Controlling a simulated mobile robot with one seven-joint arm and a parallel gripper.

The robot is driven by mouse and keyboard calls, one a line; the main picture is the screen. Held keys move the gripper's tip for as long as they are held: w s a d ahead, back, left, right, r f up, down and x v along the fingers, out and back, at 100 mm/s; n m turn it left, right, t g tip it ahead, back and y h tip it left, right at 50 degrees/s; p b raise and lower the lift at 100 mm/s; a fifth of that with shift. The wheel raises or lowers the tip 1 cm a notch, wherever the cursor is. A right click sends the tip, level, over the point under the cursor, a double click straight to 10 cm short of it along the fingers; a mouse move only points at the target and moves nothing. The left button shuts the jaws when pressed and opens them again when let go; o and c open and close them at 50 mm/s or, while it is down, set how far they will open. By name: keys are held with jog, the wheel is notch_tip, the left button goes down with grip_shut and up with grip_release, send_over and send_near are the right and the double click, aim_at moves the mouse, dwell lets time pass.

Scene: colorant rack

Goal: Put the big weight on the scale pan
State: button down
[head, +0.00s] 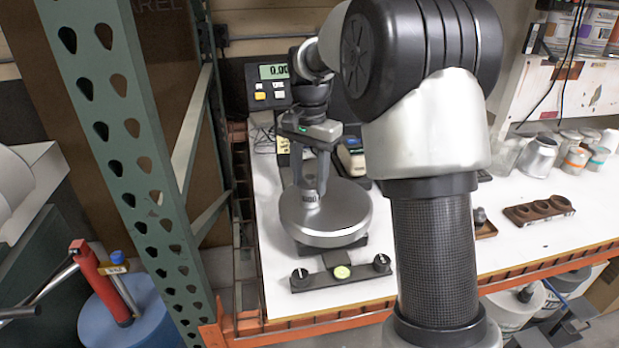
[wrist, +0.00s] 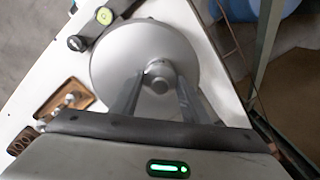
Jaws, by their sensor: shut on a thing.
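The scale pan (head: 345,212) is a round grey metal disc on the scale; it fills the middle of the wrist view (wrist: 115,60). My gripper (head: 316,190) points down over the pan, left of its centre in the head view. Its fingers are shut on the big weight (head: 309,199), a small silvery metal piece. In the wrist view the weight (wrist: 159,76) shows between the fingertips, over the pan. I cannot tell whether its underside touches the pan. The scale display (head: 274,72) shows zeros, its right end hidden by my arm.
A level bubble (head: 341,272) and two knobs sit at the scale's front. A wooden tray (head: 485,229) with a small weight and a wooden block with holes (head: 540,210) lie to the right. Several jars stand behind. A green rack post (head: 130,150) rises at left.

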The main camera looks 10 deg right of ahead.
jog(key=c, duration=1)
grip_release()
